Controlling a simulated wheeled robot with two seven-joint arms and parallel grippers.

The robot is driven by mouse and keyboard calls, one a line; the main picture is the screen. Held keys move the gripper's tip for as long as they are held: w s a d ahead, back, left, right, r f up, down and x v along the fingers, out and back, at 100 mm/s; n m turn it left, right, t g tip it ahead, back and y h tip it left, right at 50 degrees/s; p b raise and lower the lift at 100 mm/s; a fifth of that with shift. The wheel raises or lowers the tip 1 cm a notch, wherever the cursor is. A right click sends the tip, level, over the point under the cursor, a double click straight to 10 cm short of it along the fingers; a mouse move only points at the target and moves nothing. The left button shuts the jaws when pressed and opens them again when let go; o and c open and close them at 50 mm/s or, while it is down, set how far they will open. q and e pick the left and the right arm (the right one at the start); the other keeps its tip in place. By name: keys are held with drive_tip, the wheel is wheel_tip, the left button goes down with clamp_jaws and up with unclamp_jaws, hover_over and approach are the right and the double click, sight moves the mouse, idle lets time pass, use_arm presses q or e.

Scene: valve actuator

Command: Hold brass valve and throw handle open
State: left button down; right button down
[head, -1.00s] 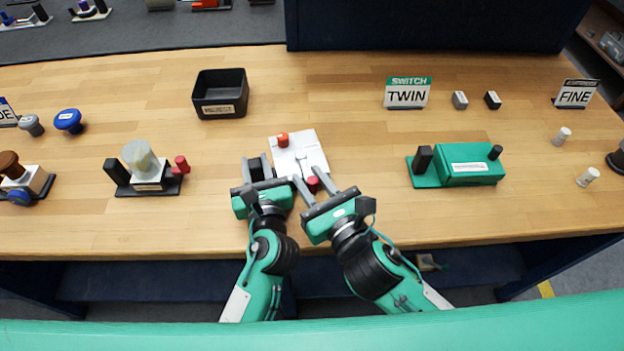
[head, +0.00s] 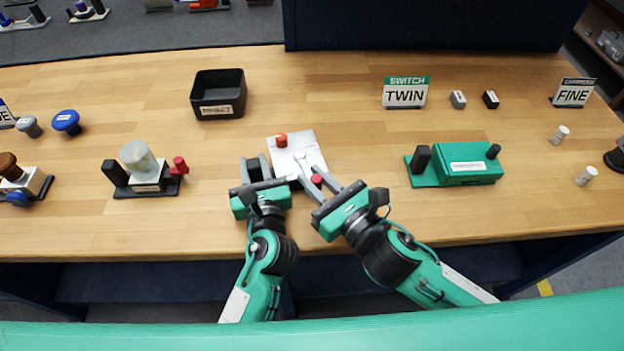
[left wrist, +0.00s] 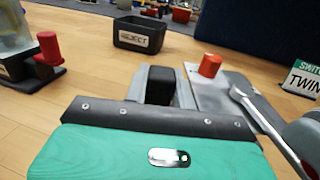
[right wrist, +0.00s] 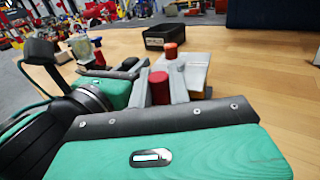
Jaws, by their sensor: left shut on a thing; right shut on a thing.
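The valve (head: 305,138) stands near the table's front middle, with a pale flat top and an orange-red cap (head: 281,140). A brownish side shows under the top in the right wrist view (right wrist: 198,94). A silver lever (head: 309,165) runs from its pivot toward the front right and ends in a red knob (head: 316,180). My left gripper (head: 256,168) is shut on the black block (left wrist: 160,85) at the valve's left. My right gripper (head: 335,190) is shut on the red knob, which shows between its fingers in the right wrist view (right wrist: 158,88).
A black REJECT bin (head: 219,110) stands behind left. A unit with a cloudy dome and red handle (head: 145,170) is at the left. A green box unit (head: 468,164) stands at the right, with a TWIN sign (head: 405,93) behind it. The table between is clear.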

drive_tip(key=d+n+g+y, duration=0.1)
drive_tip(key=w+d+n+g+y, duration=0.1)
drive_tip(key=n+g+y, duration=0.1)
drive_tip(key=shift+w+d, duration=0.15)
drive_tip(key=shift+d, duration=0.05)
drive_tip(key=shift+w+d, duration=0.4)
drive_tip(key=shift+d, duration=0.05)
drive_tip(key=shift+w+d, duration=0.7)
drive_tip(key=shift+w, duration=0.1)
drive_tip(key=shift+w+d, duration=0.25)
drive_tip(key=shift+w, duration=0.4)
drive_tip(key=shift+w+d, duration=0.25)
drive_tip(key=shift+w, duration=0.35)
drive_tip(key=shift+w+d+g+y, duration=0.1)
drive_tip(key=shift+w+g+y, duration=0.2)
drive_tip(key=shift+w, duration=0.45)
drive_tip(key=shift+w+n+g+y, duration=0.5)
drive_tip(key=shift+n+g, duration=0.2)
drive_tip(key=shift+n, duration=0.1)
drive_tip(key=c, duration=1.6)
unclamp_jaws()
drive_tip(key=shift+s, duration=0.1)
